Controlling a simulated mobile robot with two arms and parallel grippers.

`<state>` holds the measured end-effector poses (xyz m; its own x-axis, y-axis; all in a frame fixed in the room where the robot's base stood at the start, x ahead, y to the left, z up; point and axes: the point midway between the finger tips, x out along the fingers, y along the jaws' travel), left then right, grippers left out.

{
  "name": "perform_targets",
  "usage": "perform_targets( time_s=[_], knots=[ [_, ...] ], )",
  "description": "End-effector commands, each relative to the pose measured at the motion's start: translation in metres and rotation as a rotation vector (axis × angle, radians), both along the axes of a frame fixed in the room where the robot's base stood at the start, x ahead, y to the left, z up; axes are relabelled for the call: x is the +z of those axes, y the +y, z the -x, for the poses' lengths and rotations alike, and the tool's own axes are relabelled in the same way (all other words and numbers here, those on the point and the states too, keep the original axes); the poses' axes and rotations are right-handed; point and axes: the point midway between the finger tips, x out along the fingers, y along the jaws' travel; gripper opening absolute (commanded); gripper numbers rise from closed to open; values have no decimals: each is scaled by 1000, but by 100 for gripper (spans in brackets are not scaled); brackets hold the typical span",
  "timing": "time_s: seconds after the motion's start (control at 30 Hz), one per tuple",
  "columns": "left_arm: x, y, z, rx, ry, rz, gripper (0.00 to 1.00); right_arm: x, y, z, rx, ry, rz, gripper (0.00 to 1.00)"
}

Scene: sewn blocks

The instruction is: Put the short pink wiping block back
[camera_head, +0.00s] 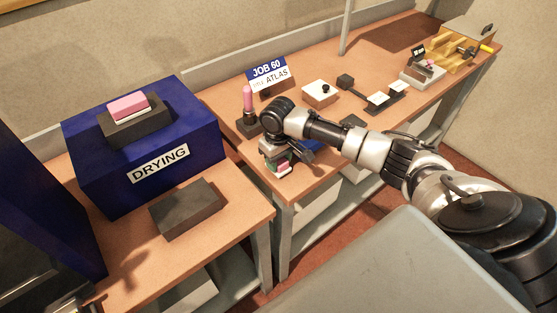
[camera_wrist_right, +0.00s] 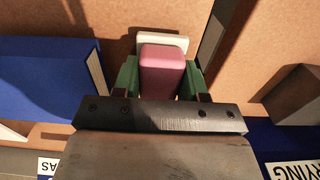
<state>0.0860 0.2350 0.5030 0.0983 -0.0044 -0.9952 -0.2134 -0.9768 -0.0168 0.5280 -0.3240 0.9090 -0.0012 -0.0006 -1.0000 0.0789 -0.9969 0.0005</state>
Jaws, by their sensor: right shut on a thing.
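My right gripper (camera_head: 280,167) is shut on a small pink block with a white end (camera_head: 284,169), over the front left part of the right-hand table. In the right wrist view, the pink block (camera_wrist_right: 162,70) sits between the green finger pads (camera_wrist_right: 160,80), its white end (camera_wrist_right: 161,42) pointing away from the wrist. I cannot tell whether it touches the table. Another pink and white block (camera_head: 128,106) lies on a dark holder on the blue DRYING box. A taller pink piece (camera_head: 247,98) stands upright in a dark stand (camera_head: 248,124).
A dark slab (camera_head: 187,208) lies on the left table in front of the DRYING box (camera_head: 150,165). A gap separates the two tables. A JOB 60 ATLAS sign (camera_head: 267,74) and a wooden block (camera_head: 320,93) stand behind my right gripper. A blue object (camera_wrist_right: 45,75) is beside it.

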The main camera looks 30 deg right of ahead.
Motion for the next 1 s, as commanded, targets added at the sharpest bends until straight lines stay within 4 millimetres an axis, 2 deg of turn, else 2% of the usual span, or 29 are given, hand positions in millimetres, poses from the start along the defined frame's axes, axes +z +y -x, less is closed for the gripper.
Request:
perform_targets(
  time_s=[0.1, 0.47, 0.5, 0.63, 0.87, 1.0],
  knots=[
    [2, -1, 2, 1, 3, 1, 94, -9, 0, 0, 0, -1, 1, 20],
    [2, -1, 5, 2, 8, 0, 94, -13, 0, 0, 0, -1, 0, 20],
    [1, -1, 5, 2, 8, 0, 94, -12, 0, 0, 0, -2, 0, 48],
    [1, -1, 5, 2, 8, 0, 94, -12, 0, 0, 0, -1, 0, 68],
    [1, 0, 5, 2, 8, 0, 94, -12, 0, 0, 0, -2, 0, 68],
    [1, 0, 5, 2, 8, 0, 94, -5, 0, 0, 0, -3, 1, 68]
  ],
)
